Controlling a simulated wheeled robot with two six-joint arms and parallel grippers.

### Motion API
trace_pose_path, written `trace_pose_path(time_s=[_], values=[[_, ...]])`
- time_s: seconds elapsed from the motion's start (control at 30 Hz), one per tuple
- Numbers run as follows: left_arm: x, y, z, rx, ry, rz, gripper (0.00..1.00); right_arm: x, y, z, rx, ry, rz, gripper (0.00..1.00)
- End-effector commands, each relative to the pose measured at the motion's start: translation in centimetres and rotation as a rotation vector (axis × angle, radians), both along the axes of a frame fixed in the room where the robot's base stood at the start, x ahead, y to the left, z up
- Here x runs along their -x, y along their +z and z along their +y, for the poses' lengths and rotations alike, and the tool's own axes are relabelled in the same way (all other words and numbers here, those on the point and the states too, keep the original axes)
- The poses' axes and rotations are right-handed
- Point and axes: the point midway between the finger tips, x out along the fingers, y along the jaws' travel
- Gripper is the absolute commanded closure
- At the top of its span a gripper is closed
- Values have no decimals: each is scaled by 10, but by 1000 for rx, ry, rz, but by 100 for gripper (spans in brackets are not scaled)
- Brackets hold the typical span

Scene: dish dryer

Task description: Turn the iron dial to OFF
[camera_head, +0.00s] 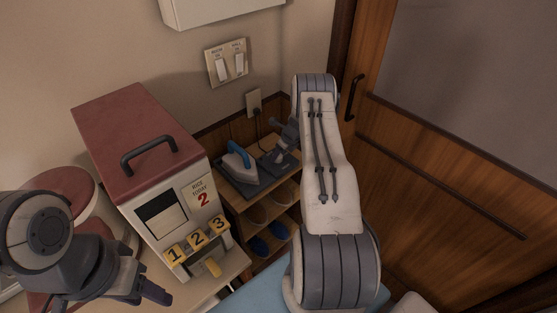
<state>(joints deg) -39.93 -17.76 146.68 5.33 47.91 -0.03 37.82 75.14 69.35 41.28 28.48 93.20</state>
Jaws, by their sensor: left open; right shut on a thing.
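The blue and white iron (236,162) rests on a dark mat (247,188) on top of a low wooden shelf, in the middle of the head view. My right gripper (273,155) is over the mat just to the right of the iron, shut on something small. Its fingertips are small and dark here, and the dial and its setting cannot be made out. My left gripper (153,296) is open and empty at the lower left, in front of the white appliance, far from the iron.
A red-topped white appliance (140,137) with number tabs stands to the left of the shelf. Slippers (259,246) lie on the shelf's lower levels. A wall outlet (254,101) and switches (227,63) are behind. A wooden door (430,160) bounds the right.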

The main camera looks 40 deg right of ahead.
Motion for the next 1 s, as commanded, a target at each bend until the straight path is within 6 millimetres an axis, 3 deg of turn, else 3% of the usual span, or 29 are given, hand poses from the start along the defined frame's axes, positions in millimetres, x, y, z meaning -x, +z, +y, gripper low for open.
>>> trace_pose_path(time_s=[0.03, 0.2, 1.0], values=[[0, -15, 0, 0, 0, 0, 50, 0, -6, -2, 1, 42, -2, 100], [0, -38, 0, 0, 0, 0, 50, -1, -7, -2, 1, 206, -2, 100], [0, -135, 0, 0, 0, 0, 50, -4, -4, -4, 4, 940, 0, 100]])
